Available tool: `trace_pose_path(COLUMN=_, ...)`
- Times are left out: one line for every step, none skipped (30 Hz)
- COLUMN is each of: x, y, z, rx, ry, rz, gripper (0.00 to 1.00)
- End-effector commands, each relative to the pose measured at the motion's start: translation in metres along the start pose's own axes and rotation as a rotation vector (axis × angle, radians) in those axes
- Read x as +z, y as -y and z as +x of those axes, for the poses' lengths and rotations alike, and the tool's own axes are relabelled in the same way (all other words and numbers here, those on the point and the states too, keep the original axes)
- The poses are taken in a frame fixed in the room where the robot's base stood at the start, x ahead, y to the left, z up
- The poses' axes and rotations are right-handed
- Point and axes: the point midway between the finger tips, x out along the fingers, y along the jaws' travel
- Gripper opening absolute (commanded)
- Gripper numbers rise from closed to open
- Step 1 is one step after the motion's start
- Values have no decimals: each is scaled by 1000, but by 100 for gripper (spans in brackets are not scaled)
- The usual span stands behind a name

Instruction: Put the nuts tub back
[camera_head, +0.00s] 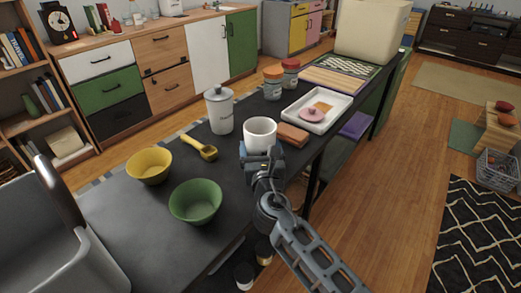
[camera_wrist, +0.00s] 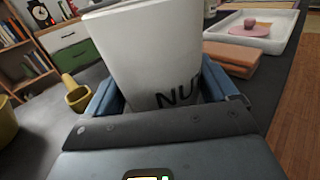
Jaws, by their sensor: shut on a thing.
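The nuts tub (camera_head: 260,132) is a white, open-topped tub above the dark table (camera_head: 120,225). In the wrist view the tub (camera_wrist: 150,55) fills the middle, with the dark letters "NU" low on its side. My gripper (camera_head: 259,153) is shut on the tub, with a blue finger on each side of its lower part in the wrist view (camera_wrist: 165,95). The tub looks close to upright in the head view. I cannot tell whether its base touches the table. Its inside and base are mostly hidden.
Close around the tub are a white lidded canister (camera_head: 219,110), a yellow scoop (camera_head: 200,148), brown blocks (camera_head: 293,135) and a white tray (camera_head: 332,102). Yellow (camera_head: 149,166) and green bowls (camera_head: 196,202) stand nearer. The table's near left is clear.

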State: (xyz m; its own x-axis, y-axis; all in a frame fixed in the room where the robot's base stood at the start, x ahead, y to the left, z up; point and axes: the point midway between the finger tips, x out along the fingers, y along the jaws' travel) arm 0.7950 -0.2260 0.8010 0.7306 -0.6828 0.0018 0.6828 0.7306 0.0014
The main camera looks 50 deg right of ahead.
Motion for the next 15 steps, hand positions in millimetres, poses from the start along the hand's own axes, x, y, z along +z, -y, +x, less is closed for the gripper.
trace_pose_path(x=1, y=0, z=0, rx=0, ry=1, rz=0, gripper=43)
trace_pose_path(x=0, y=0, z=0, rx=0, ry=1, rz=0, gripper=43)
trace_pose_path(x=-1, y=0, z=0, rx=0, ry=1, rz=0, gripper=43)
trace_pose_path(x=-2, y=0, z=0, rx=0, ry=1, rz=0, gripper=43)
trace_pose_path(x=-3, y=0, z=0, rx=0, ry=0, rz=0, gripper=88)
trace_pose_path(x=-2, y=0, z=0, rx=0, ry=0, rz=0, gripper=91)
trace_pose_path(x=-2, y=0, z=0, rx=0, ry=0, rz=0, gripper=94)
trace_pose_path(x=-2, y=0, z=0, rx=0, ry=0, rz=0, gripper=97)
trace_pose_path(x=-2, y=0, z=0, rx=0, ry=0, rz=0, gripper=100)
trace_pose_path(x=-2, y=0, z=0, rx=0, ry=0, rz=0, gripper=100)
trace_pose_path(x=-2, y=0, z=0, rx=0, ry=0, rz=0, gripper=100)
trace_pose_path(x=-2, y=0, z=0, rx=0, ry=0, rz=0, gripper=100)
trace_pose_path(x=-2, y=0, z=0, rx=0, ry=0, rz=0, gripper=100)
trace_pose_path(x=-2, y=0, z=0, rx=0, ry=0, rz=0, gripper=100)
trace_pose_path(x=-2, y=0, z=0, rx=0, ry=0, rz=0, gripper=100)
